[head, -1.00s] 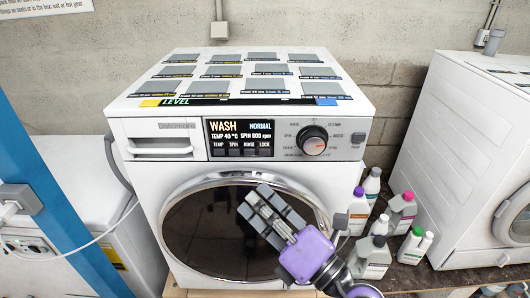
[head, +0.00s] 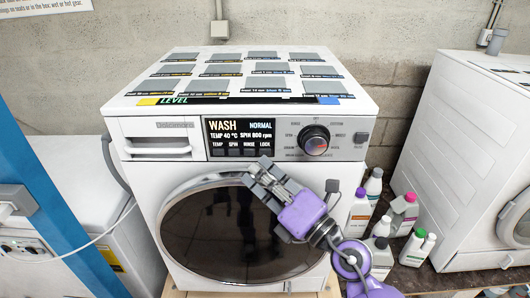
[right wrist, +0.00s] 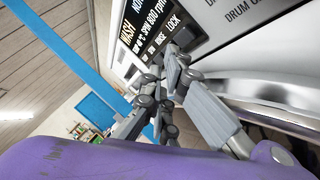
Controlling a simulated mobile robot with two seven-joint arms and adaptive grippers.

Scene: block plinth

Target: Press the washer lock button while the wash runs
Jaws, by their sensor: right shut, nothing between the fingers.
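The white washer (head: 345,185) faces me with its display lit, reading WASH, NORMAL, temp 40 °C and spin 800 rpm. The lock button (head: 265,152) is the rightmost in the row of dark buttons under the display, below the word LOCK. My right gripper (head: 260,168) is shut and empty, its fingertips just below the lock button at the top of the door ring. It also shows in the right wrist view (right wrist: 174,58), its tips close to the LOCK label; I cannot tell whether they touch the panel. My left gripper is not in view.
The program dial (head: 314,140) and a small grey button (head: 360,138) are right of the display. Several bottles (head: 362,212) stand right of the washer, near my right arm. A blue post (head: 58,215) stands at the left. A second white machine (head: 465,160) is at the right.

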